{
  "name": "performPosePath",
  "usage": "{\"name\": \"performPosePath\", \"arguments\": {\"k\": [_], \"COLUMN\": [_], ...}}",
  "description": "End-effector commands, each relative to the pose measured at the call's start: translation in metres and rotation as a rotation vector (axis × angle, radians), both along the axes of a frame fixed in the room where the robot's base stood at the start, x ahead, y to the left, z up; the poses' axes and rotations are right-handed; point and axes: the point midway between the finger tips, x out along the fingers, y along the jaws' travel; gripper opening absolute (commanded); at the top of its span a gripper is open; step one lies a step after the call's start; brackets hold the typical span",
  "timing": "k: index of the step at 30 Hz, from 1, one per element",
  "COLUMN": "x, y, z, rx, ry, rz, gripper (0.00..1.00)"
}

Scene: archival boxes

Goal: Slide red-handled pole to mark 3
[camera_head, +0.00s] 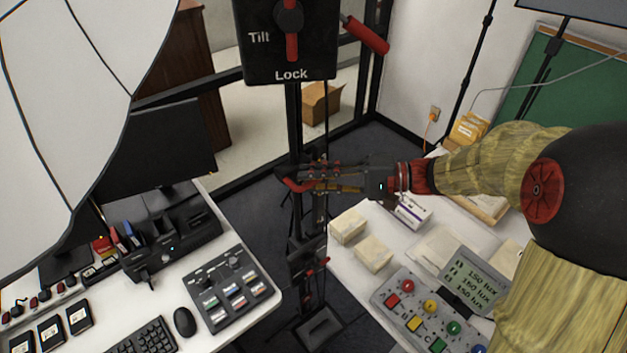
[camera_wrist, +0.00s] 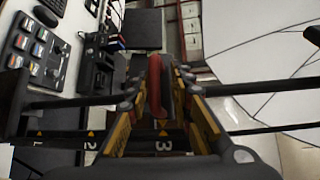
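The red handle of the pole (camera_head: 293,184) shows at the tips of my gripper (camera_head: 310,178) in the head view. In the wrist view the red handle (camera_wrist: 155,88) lies between the two fingers of my gripper (camera_wrist: 162,70), which close in on it from both sides. The dark upright pole (camera_head: 296,125) runs down behind the gripper. A dark scale bar crosses the wrist view, with mark 3 (camera_wrist: 163,146) just below the handle in the picture and mark 2 (camera_wrist: 91,146) to its left. The fingers hide part of the handle and bar.
A panel with a Tilt/Lock knob (camera_head: 290,38) hangs above, with another red handle (camera_head: 366,35) beside it. A left desk holds a button panel (camera_head: 228,287) and mouse (camera_head: 184,321). A right table holds pale blocks (camera_head: 372,255) and a coloured-button console (camera_head: 415,312).

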Motion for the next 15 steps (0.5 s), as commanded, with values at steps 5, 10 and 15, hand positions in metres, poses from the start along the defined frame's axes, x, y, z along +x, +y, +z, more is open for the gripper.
{"name": "performPosePath", "arguments": {"k": [5,10,15], "x": [-0.001,-0.001,-0.002], "y": [0.0,0.0,-0.01], "z": [-0.002,-0.003,-0.001], "rx": [0.0,-0.001,-0.001], "ry": [0.003,0.004,0.004], "rz": [0.001,0.001,-0.002], "gripper": [0.29,0.29,0.29]}}
